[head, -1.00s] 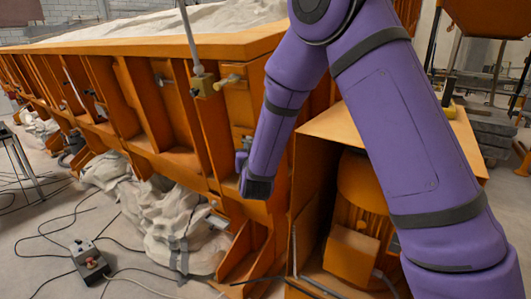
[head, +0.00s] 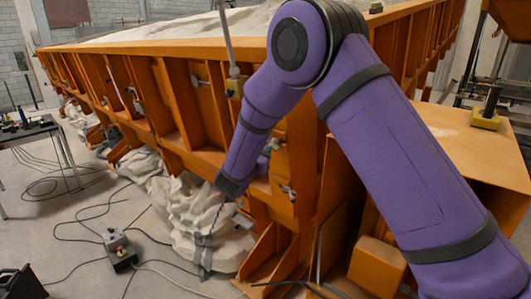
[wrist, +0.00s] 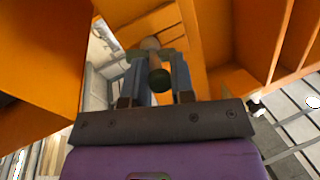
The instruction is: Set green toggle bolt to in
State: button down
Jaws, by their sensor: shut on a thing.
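The green toggle bolt (wrist: 159,80) shows in the wrist view as a dark green rounded end on a short shaft, with a pale round part beyond it. My gripper (wrist: 158,75) has its two blue-grey fingers on either side of it and is shut on it. An orange panel of the sandbed lies behind the fingers. In the head view my purple forearm and wrist reach down to the side of the orange sandbed (head: 185,135). There the fingers and the held bolt are hidden, so I cannot tell whether the bolt is in or out.
A control box (head: 119,250) and cables lie on the floor at left. Pale sacking (head: 190,215) bulges below the bed. Orange ribs stand close around my gripper.

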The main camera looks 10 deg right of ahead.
jog(key=shift+w+a+r, duration=0.15)
jog(key=shift+w+a, duration=0.05)
jog(key=shift+a, duration=0.05)
jog(key=c, duration=1)
grip_release()
jog(key=v, duration=1)
jog(key=shift+s, duration=0.3)
jog(key=shift+a, duration=0.15)
